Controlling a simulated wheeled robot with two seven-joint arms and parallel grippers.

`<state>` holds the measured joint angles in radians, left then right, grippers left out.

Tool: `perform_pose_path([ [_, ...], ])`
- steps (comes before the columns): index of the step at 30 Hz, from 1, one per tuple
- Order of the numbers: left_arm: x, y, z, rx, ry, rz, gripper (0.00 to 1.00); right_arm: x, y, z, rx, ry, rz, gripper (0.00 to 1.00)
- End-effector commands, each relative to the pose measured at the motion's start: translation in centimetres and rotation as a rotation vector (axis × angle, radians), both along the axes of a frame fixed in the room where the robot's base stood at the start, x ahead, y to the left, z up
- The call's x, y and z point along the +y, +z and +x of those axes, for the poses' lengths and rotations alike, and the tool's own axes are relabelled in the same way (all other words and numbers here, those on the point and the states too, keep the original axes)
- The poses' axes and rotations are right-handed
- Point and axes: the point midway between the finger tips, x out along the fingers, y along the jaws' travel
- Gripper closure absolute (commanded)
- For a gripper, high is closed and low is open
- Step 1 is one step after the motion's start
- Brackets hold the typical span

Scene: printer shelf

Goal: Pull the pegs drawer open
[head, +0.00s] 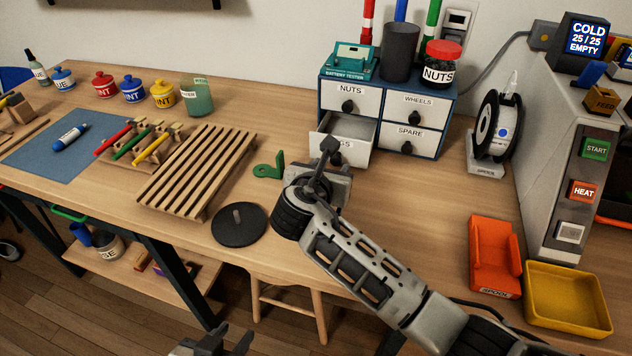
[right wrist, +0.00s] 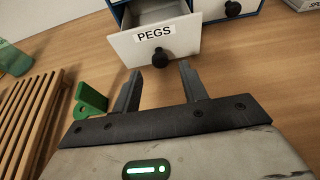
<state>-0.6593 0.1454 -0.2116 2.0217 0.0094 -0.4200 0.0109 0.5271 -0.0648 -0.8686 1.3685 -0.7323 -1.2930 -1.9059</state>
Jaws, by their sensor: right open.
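The pegs drawer (head: 338,129) is the lower left drawer of the blue cabinet (head: 447,128). It stands partly pulled out, and part of its inside shows from above. In the right wrist view its white front (right wrist: 188,40) carries the PEGS label and a black round knob (right wrist: 163,55). My right gripper (right wrist: 160,74) is open and empty, with its fingertips just short of the knob and apart from it. In the head view this gripper (head: 326,158) hides part of the drawer front. My left gripper (head: 212,345) shows only partly at the bottom edge, low and away from the cabinet.
The nuts (head: 350,100), wheels (head: 413,107) and spare (head: 408,138) drawers are shut. A green bracket (head: 268,168), a slatted wooden rack (head: 190,170) and a dark disc (head: 240,224) lie left of my right arm. A spool stand (head: 490,165) is to the right.

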Motion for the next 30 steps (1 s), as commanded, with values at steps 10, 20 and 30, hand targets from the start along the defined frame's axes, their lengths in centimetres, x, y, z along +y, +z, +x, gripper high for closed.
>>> perform_pose_path([
  [10,0.1,-0.1,-0.4,0.011,0.001,0.005,0.64,2.3,3.2,-7.4,0.001,0.003,0.004,0.57],
  [20,0.1,-0.1,-0.3,0.010,0.002,0.004,0.64,3.1,4.4,-10.2,0.001,0.000,0.001,0.57],
  [30,0.1,0.2,0.2,-0.001,0.004,0.003,0.64,3.1,4.4,-10.3,0.001,-0.001,0.002,0.57],
])
